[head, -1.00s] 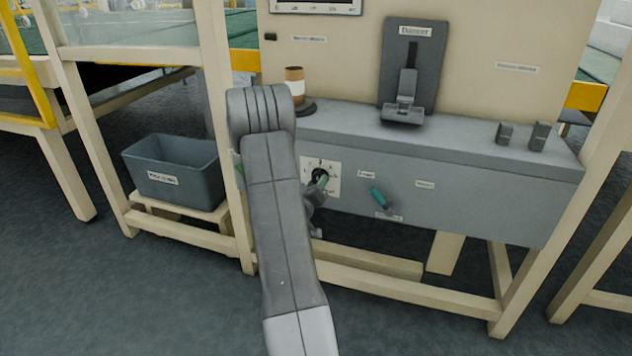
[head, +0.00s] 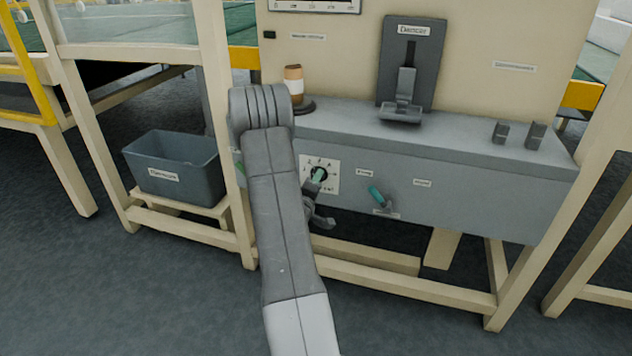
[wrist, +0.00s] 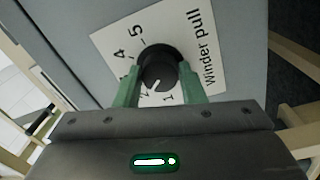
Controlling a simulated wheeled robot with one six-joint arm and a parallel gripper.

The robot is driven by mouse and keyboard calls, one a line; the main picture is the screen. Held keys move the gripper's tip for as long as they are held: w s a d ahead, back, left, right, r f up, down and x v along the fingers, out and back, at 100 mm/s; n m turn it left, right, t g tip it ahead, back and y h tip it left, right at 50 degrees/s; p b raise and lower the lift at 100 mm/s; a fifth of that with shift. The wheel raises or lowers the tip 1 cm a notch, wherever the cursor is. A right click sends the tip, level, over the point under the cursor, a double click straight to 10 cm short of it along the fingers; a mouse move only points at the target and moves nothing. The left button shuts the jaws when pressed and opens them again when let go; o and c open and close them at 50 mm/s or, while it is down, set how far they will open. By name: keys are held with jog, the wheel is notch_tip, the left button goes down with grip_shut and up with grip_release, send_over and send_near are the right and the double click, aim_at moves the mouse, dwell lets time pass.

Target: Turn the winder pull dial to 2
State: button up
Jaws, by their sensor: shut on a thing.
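The winder pull dial is a black knob (wrist: 160,62) on a white numbered plate (wrist: 112,40) in the wrist view. The plate (head: 331,164) also shows in the head view on the grey front panel. My gripper (wrist: 160,80) has its green fingers shut on the knob, one on each side. A white pointer line on the knob aims down and left in the wrist view, close to a partly hidden numeral that looks like 2, with the 1 just right of it. Numerals 4 and 5 are clear at the upper left. My arm covers part of the panel beside the plate.
A second teal handle (head: 376,194) sticks out of the panel to the right of the dial. A grey bin (head: 172,168) stands at left.

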jog(key=shift+f, duration=0.1)
dwell(0.3)
jog(key=o, duration=1)
jog(key=shift+s+a, duration=0.1)
jog(key=p+v, duration=0.1)
jog(key=v, duration=1.2)
jog(key=shift+s+p, duration=0.3)
jog(key=shift+p, duration=0.05)
jog(key=shift+w, duration=0.1)
jog(key=b+x, duration=0.1)
jog(key=x, duration=1.2)
jog(key=shift+w+b, duration=0.35)
